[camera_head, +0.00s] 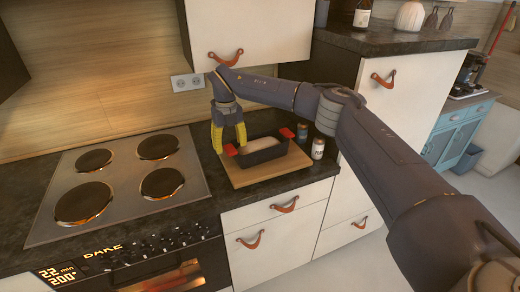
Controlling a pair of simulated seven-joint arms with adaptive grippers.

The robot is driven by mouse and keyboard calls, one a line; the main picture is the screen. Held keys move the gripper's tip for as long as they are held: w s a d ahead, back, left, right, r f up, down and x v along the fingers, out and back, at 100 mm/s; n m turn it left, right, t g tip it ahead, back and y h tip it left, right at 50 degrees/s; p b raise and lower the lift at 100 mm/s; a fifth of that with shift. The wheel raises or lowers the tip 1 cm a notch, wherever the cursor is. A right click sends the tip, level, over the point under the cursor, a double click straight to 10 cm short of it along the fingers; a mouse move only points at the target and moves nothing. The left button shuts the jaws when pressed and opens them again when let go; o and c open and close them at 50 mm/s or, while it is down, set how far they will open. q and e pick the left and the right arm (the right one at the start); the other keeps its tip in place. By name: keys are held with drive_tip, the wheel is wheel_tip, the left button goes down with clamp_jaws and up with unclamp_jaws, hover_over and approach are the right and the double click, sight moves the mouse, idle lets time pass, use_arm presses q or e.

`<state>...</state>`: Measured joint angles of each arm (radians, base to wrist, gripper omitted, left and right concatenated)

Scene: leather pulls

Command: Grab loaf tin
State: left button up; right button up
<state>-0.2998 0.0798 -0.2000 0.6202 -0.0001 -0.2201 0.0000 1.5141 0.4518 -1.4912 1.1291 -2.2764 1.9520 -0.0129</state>
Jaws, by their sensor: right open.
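The loaf tin (262,153) is dark with a red grip at each end and pale contents inside. It sits on a wooden board (262,175) on the dark counter, right of the stove. My right gripper (230,143), with yellow fingers, points down at the tin's left end, beside the left red grip. Its jaws are open, and I cannot tell whether a finger touches the tin. My left gripper is out of view.
A stove (120,182) with several burners lies left of the board. Two small jars, one dark (302,132) and one white-capped (318,148), stand close behind and right of the tin. A wall cabinet (250,32) hangs above my gripper.

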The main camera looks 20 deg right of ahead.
drive_tip(key=shift+f, duration=1.1)
clamp_jaws()
